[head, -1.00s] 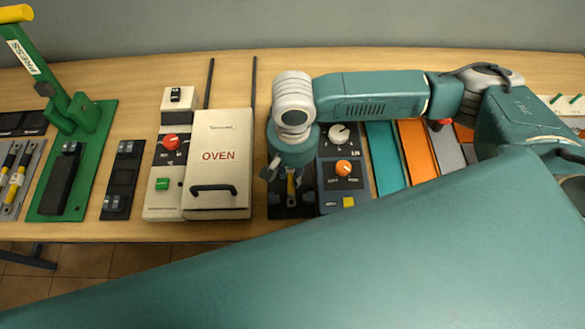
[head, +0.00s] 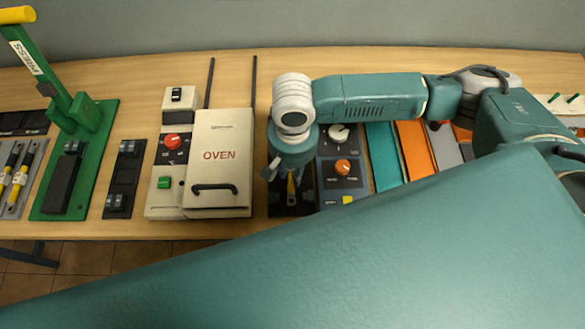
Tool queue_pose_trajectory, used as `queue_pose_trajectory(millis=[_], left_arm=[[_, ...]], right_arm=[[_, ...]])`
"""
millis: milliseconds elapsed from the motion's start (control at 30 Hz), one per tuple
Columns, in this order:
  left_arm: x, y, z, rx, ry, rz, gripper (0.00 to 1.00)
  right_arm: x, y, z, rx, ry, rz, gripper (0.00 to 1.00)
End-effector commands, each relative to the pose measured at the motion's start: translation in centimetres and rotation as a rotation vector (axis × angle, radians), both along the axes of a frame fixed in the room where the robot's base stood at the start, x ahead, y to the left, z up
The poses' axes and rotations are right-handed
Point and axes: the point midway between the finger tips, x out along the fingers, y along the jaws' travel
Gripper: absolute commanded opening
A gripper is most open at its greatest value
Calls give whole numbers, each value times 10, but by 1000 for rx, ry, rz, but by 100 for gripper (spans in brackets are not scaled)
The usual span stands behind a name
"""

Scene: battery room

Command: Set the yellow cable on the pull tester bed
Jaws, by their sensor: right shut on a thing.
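My right gripper (head: 285,174) points down just right of the oven. It is shut on a yellow cable (head: 291,187), of which only a short upright piece shows between the fingers. Below it is a black bed (head: 291,211) beside the grey-blue unit with dials (head: 343,183), which looks like the pull tester. The gripper and wrist hide much of the bed, and I cannot tell whether the cable touches it. Other yellow cables (head: 19,182) with black ends lie in a grey tray at the far left. My left gripper is not in view.
The white oven (head: 218,180) stands close to the left of the gripper. Further left are a black fixture (head: 123,180) and a green press (head: 68,170). Teal (head: 384,158) and orange (head: 415,150) panels lie to the right. The wood behind is mostly clear.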

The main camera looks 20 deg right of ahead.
Motion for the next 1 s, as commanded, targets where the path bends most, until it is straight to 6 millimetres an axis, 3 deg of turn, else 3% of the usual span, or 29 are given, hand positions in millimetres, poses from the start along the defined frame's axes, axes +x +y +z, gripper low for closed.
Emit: queue_pose_trajectory(millis=[1000], left_arm=[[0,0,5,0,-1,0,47]], right_arm=[[0,0,-7,0,0,-1,0]])
